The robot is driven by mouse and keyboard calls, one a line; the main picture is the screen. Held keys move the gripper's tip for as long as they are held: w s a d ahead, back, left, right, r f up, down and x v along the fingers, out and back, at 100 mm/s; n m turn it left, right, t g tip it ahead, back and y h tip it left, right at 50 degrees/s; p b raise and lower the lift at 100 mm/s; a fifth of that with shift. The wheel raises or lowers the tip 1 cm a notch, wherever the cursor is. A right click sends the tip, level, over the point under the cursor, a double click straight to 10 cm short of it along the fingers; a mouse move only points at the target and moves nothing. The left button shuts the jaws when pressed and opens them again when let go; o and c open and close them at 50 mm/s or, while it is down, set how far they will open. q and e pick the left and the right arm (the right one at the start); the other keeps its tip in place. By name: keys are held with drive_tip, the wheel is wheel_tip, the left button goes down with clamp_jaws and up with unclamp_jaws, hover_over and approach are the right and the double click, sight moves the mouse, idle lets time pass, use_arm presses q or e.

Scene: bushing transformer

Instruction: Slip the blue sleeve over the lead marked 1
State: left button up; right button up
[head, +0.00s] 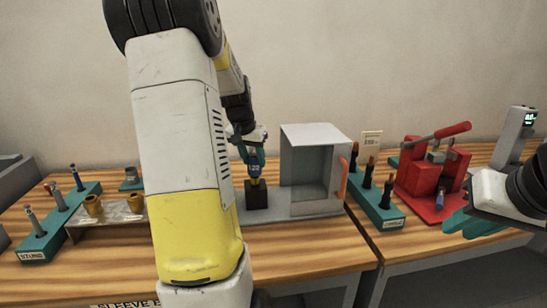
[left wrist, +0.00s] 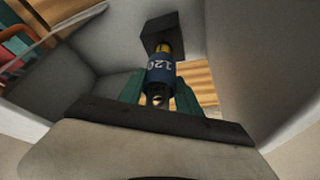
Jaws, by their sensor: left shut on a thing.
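My left gripper (head: 254,160) is shut on a blue sleeve (head: 254,170) in front of the white box. The left wrist view shows the sleeve (left wrist: 161,68) marked "120" between the teal fingers (left wrist: 157,100), with a brass-coloured part (left wrist: 163,48) at its far end by a black block (left wrist: 158,32). I cannot tell whether that brass part touches the block. Dark leads (head: 367,172) stand in a teal rack at the right; no number 1 is readable on them. My right gripper (head: 468,221) is at the right edge; its opening is unclear.
The white open-fronted box (head: 316,136) stands just right of the left gripper. A red press (head: 423,178) is further right. At left are a teal rack (head: 40,243) of rods and a metal stand (head: 112,219) with brass cups. My left arm hides part of the table.

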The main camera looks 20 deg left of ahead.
use_arm(q)
drive_tip(key=o, duration=1.4)
drive_tip(key=v, duration=0.7)
drive_tip(key=shift+r, duration=0.4)
drive_tip(key=shift+s, duration=0.15)
